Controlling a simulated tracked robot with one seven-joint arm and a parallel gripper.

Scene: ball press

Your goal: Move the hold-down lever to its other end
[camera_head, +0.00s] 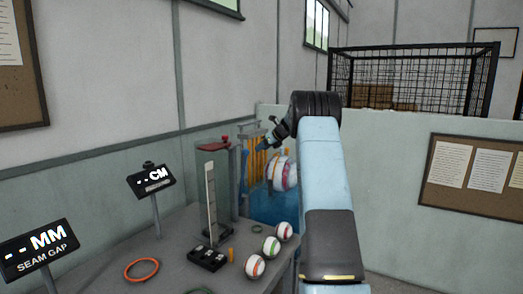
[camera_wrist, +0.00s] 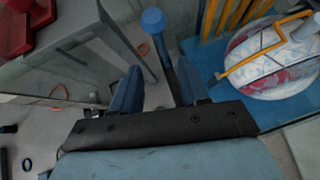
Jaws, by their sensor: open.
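What looks like the hold-down lever, a dark rod with a blue knob (camera_wrist: 153,22), shows in the wrist view just beyond my gripper (camera_wrist: 158,72). The rod slants down to the right and passes by the right finger; whether it touches cannot be told. My gripper is open, its two blue fingers spread with nothing clearly held. In the head view my gripper (camera_head: 265,143) is at the press, above and left of a large striped ball (camera_head: 284,173). The lever cannot be made out there. The ball (camera_wrist: 270,65) also shows at the right of the wrist view, under a yellow-orange bracket (camera_wrist: 262,52).
A red-topped post (camera_head: 213,143) stands left of my gripper. The grey table (camera_head: 175,250) holds several small striped balls (camera_head: 271,246), a black box (camera_head: 207,258), an orange ring (camera_head: 141,269) and two displays (camera_head: 151,181). A mesh cage (camera_head: 410,75) stands behind.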

